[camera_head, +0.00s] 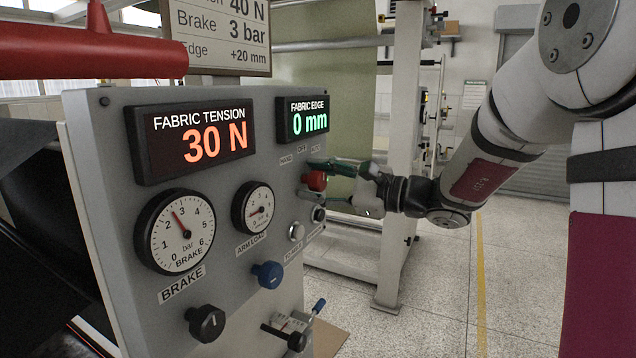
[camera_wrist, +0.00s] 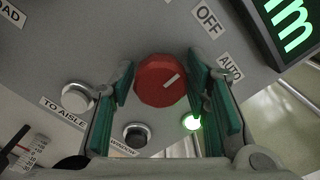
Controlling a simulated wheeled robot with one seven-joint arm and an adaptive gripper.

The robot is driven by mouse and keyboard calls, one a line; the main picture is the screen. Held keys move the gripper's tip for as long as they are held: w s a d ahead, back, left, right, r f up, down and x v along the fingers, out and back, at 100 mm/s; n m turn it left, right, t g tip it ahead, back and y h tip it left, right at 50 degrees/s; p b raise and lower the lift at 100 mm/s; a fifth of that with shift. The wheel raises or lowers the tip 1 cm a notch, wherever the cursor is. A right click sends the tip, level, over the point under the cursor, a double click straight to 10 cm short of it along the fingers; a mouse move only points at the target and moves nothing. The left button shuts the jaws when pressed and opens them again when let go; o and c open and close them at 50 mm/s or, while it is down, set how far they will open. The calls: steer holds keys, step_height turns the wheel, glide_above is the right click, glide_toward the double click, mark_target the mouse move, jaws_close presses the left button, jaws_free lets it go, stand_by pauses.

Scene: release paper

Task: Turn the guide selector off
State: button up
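The guide selector is a red round knob (camera_wrist: 157,91) with a white pointer mark, in the middle of the wrist view. The AUTO label (camera_wrist: 230,67) lies to the right. In the head view the knob (camera_head: 316,181) is at the panel's right edge. My gripper (camera_wrist: 160,85) has its green fingers on either side of the knob, close to it. They look open, with narrow gaps; any light contact is hard to tell.
A black button (camera_wrist: 136,135), a white button (camera_wrist: 76,96) and a lit green lamp (camera_wrist: 191,122) sit close by on the panel. The FABRIC EDGE display (camera_head: 303,118) reads 0 mm, left of my gripper in the head view. Open floor lies right of the panel.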

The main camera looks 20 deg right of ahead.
stand_by(0.3)
steer(key=v, duration=1.2)
steer(key=s+a+f+n+g+h, duration=0.3)
steer(key=s+a+f+n+g, duration=0.2)
steer(key=s+a+n+g, duration=0.6)
steer(key=s+d+f+n+t+h, duration=0.1)
steer(key=s+n+h, duration=0.1)
steer(key=s+h, duration=0.1)
steer(key=s+d+f+n+t+h, duration=0.1)
steer(key=s+f+n+h, duration=0.1)
steer(key=s+h, duration=0.1)
steer(key=s+f+n+t+h, duration=0.1)
steer(key=s+n+h, duration=0.2)
steer(key=s, duration=0.2)
steer(key=shift+s+d+f+h, duration=0.15)
steer(key=shift+s+d+h, duration=0.15)
steer(key=shift+d+h, duration=0.1)
